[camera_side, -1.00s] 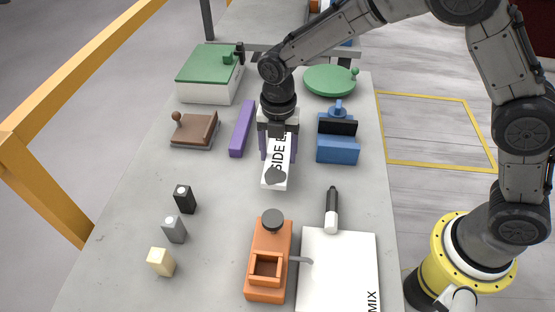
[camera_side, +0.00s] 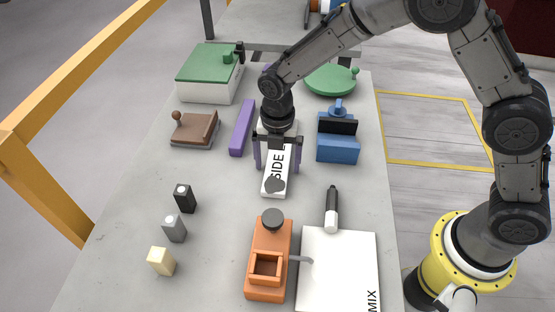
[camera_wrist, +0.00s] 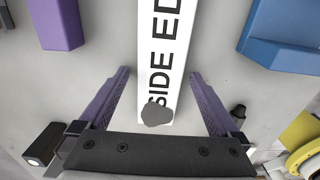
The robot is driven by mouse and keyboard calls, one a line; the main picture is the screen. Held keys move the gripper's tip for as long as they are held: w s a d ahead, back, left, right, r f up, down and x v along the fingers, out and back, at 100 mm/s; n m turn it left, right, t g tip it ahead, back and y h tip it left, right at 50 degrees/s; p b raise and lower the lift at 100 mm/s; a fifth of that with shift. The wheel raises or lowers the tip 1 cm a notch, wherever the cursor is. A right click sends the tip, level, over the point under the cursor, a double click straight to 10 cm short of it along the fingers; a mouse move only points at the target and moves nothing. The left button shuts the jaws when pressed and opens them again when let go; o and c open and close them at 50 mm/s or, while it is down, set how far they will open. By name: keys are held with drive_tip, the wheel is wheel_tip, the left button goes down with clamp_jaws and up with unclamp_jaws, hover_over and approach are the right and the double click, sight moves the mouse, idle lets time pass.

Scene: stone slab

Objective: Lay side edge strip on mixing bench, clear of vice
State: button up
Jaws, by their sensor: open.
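The side edge strip (camera_side: 273,178) is a long white piece lettered "SIDE E…", with a dark grey blob near its near end. It appears to lie on the grey slab, in the middle. It also shows in the wrist view (camera_wrist: 161,60). My gripper (camera_side: 278,166) is open, with one purple finger on each side of the strip and gaps showing in the wrist view (camera_wrist: 159,76). The strip's far end is hidden under my gripper. The mixing bench is a white board (camera_side: 335,262) lettered "MIX" at the near right. The orange vice (camera_side: 267,250) stands left of it, its grey bar reaching the board.
A blue block (camera_side: 338,149) is right of the strip, a purple bar (camera_side: 241,128) left. Slab lies bare between strip and vice.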

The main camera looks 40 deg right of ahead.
drive_tip(key=shift+r, duration=0.1)
wheel_tip(320, 180, up, 12)
drive_tip(key=s+d+r+m+t, duration=0.1)
drive_tip(key=s+d+r+m, duration=0.4)
drive_tip(key=d+r+m, duration=0.1)
drive_tip(key=s+d+r+m+t, duration=0.1)
drive_tip(key=s+d+m, duration=0.4)
drive_tip(key=s+m, duration=0.5)
drive_tip(key=s+d+r+m+t, duration=0.1)
drive_tip(key=s+d+m+t, duration=0.2)
drive_tip(key=s+d+m, duration=0.3)
drive_tip(key=s+m, duration=0.4)
drive_tip(key=m, duration=0.1)
drive_tip(key=shift+s+d+r+t, duration=0.2)
drive_tip(key=shift+d+r+t, duration=0.05)
drive_tip(key=shift+d+t, duration=0.05)
